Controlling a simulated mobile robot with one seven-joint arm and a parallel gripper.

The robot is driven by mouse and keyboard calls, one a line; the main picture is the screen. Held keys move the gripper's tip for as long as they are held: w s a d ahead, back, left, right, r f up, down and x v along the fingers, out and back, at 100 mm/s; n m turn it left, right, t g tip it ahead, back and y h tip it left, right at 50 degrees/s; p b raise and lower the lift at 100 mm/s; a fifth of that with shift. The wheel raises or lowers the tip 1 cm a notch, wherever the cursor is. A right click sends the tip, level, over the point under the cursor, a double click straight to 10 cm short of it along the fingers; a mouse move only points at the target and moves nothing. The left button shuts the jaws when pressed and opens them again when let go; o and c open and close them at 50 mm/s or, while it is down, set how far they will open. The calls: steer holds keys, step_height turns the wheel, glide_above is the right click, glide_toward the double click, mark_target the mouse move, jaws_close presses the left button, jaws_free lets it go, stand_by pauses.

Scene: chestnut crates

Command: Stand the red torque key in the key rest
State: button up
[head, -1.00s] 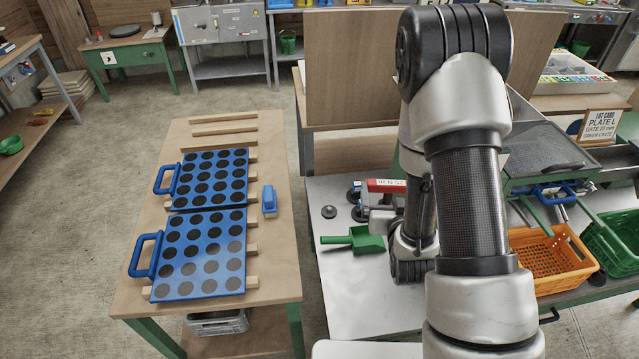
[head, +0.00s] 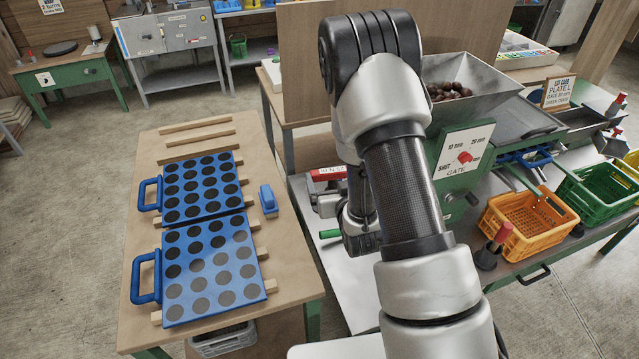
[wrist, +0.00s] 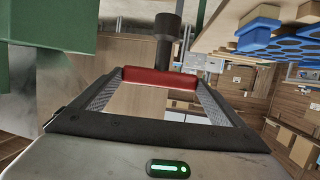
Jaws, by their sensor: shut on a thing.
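In the wrist view my gripper (wrist: 159,78) is shut on the red bar-shaped handle of the torque key (wrist: 160,79).
The gate panel (head: 466,155) with a red pointer and the hopper (head: 485,85) stand right of my arm. An orange crate (head: 513,243) and green crate (head: 592,207) sit on the right. Blue trays (head: 212,272) lie on the left table. A green scoop handle (head: 330,233) shows beside my arm.

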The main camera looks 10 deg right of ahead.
steer(key=w+f+n+y+b, duration=0.1)
steer(key=w+f+y+b, duration=0.1)
steer(key=w+f+b, duration=1.7)
steer(key=shift+w+d+f+n, duration=0.35)
steer(key=shift+w+f, duration=0.65)
steer(key=shift+w, duration=1.55)
steer(key=shift+f+b, duration=1.45)
steer(key=shift+f, duration=1.45)
steer(key=shift+s+f, duration=0.1)
steer(key=shift+f, duration=0.1)
steer(key=shift+f, duration=1.25)
steer(key=o, duration=1.1)
